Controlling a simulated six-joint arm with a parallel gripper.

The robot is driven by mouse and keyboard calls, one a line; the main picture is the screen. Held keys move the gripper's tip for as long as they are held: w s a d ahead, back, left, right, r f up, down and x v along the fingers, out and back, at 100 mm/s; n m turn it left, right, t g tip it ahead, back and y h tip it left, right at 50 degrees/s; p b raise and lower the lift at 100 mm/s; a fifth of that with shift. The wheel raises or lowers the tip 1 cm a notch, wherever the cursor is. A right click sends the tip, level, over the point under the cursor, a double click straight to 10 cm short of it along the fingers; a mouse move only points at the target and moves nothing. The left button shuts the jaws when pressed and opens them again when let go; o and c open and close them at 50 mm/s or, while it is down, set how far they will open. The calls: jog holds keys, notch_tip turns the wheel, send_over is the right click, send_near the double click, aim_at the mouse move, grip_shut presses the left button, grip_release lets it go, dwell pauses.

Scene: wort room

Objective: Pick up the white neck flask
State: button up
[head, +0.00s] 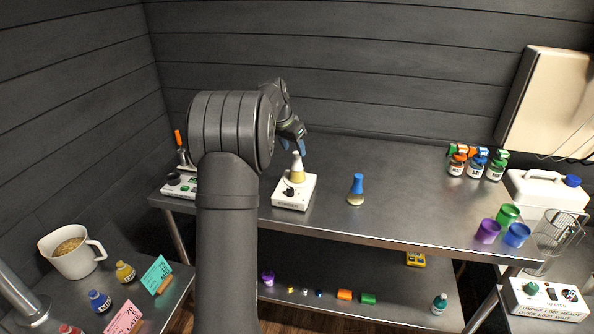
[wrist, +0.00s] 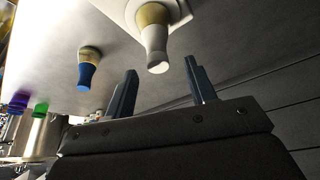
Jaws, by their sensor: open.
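The white neck flask (head: 297,169) stands upright on a white device with a dark knob (head: 293,193) on the steel table. Its lower part is yellowish and its neck is white. In the wrist view the flask (wrist: 155,45) shows just beyond the fingers, its neck pointing toward the gap between them. My gripper (head: 292,140) is open and empty, close above the flask's neck. In the wrist view its two fingers (wrist: 162,88) stand apart, with nothing between them.
A blue neck flask (head: 356,190) stands on the table to the right, apart from the device. Spray-topped bottles (head: 478,165) and coloured cups (head: 498,226) are at the table's right. Another device (head: 181,186) is at the left. The middle right of the table (head: 415,195) is clear.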

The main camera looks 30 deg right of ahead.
aim_at(297, 153)
jog(key=x, duration=0.4)
jog(key=shift+d+f, duration=0.15)
jog(key=shift+d, duration=0.15)
grip_shut()
jog(key=shift+w, duration=0.1)
